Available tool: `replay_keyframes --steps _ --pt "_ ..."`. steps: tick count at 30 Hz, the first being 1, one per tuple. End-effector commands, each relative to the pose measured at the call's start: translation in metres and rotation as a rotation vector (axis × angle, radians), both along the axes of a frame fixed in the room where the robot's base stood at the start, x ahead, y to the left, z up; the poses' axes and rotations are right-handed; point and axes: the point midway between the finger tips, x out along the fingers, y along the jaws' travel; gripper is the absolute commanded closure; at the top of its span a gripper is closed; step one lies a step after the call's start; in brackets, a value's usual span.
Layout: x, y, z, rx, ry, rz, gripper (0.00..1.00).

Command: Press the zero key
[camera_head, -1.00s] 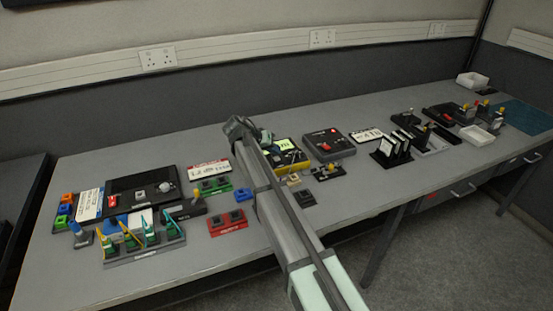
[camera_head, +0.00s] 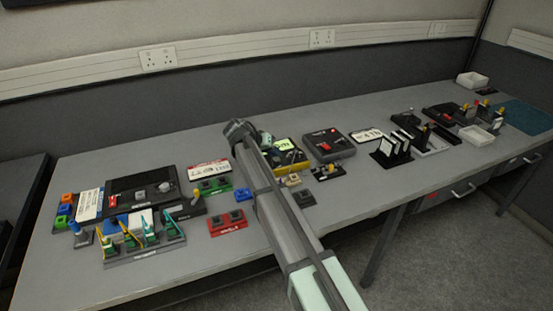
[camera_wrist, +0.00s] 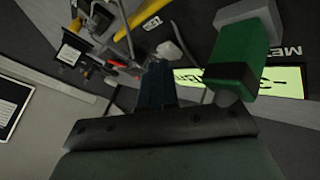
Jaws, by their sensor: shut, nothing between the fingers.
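A meter with a yellow edge and a lit green display (camera_head: 285,145) stands on the bench, partly hidden behind my arm in the head view. In the wrist view its green display (camera_wrist: 270,82) shows at the right, with part of its lettering cut off. A green block with a grey end (camera_wrist: 236,65) stands in front of that display. I cannot make out a key marked zero. My gripper (camera_wrist: 157,68) is shut and empty, its dark fingers left of the green block and apart from it in the picture.
In the wrist view, yellow strips, grey leads and a small red part (camera_wrist: 116,63) crowd the area left of the fingertips. In the head view, a dark box with a red control (camera_head: 325,145) stands right of the meter. A red two-button block (camera_head: 227,222) lies left of my arm.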

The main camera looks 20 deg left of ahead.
Motion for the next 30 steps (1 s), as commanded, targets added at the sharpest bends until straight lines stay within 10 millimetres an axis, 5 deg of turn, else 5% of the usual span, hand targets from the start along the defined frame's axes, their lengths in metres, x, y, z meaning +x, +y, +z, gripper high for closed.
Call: replay_keyframes --steps 30 --pt "-0.001 0.000 -0.014 -0.001 0.007 0.000 1.00"
